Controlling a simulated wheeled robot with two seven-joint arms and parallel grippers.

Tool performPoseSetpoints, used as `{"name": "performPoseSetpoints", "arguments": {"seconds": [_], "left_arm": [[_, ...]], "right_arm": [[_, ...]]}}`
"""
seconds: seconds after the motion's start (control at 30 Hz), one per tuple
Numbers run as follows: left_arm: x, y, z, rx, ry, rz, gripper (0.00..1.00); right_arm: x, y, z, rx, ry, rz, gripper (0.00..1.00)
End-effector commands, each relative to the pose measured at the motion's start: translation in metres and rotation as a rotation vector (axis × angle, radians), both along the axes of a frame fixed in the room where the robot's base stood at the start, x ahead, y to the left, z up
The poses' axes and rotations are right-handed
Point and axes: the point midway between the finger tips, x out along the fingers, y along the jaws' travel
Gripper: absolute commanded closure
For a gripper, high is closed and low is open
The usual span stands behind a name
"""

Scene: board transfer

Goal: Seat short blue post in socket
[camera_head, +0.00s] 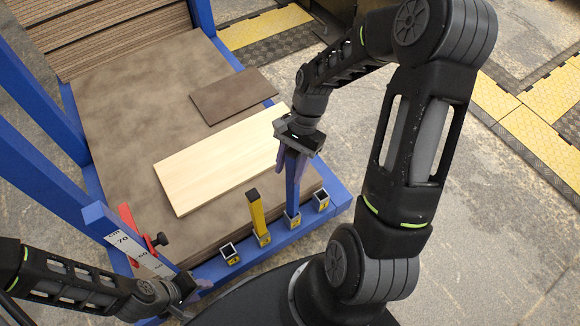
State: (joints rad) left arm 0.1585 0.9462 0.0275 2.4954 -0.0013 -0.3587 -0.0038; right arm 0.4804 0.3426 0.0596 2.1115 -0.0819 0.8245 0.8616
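The short blue post (292,192) stands nearly upright below my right gripper (294,160), which is shut on its upper part. The post's lower end meets the mouth of a small labelled socket (293,221) on the blue front rail. I cannot tell how deep the end sits in it. My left gripper (186,288) is at the lower left, near the rail's left end. Its fingers are too small and dark to tell open from shut.
A yellow post (257,212) stands in the socket just left. Empty sockets are at the left (229,255) and right (321,200). A pale board (205,175) and a brown board (233,95) lie on the large board stack (130,120). A numbered scale (135,248) with a red part (127,217) stands at left.

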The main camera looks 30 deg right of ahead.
Motion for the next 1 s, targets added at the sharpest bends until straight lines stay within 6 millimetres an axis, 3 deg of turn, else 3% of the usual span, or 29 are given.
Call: {"name": "performPoseSetpoints", "arguments": {"seconds": [0.47,0.67,1.0], "left_arm": [[0.0,0.0,0.006,0.0,0.0,0.0,0.64],[0.0,0.0,0.013,0.0,0.0,0.0,0.64],[0.0,0.0,0.025,0.0,0.0,0.0,0.64]], "right_arm": [[0.0,0.0,0.009,-0.001,-0.001,0.0,0.51],[0.004,-0.009,0.037,-0.002,-0.003,-0.002,0.51],[0.014,-0.034,0.102,-0.002,-0.004,-0.001,0.51]]}}
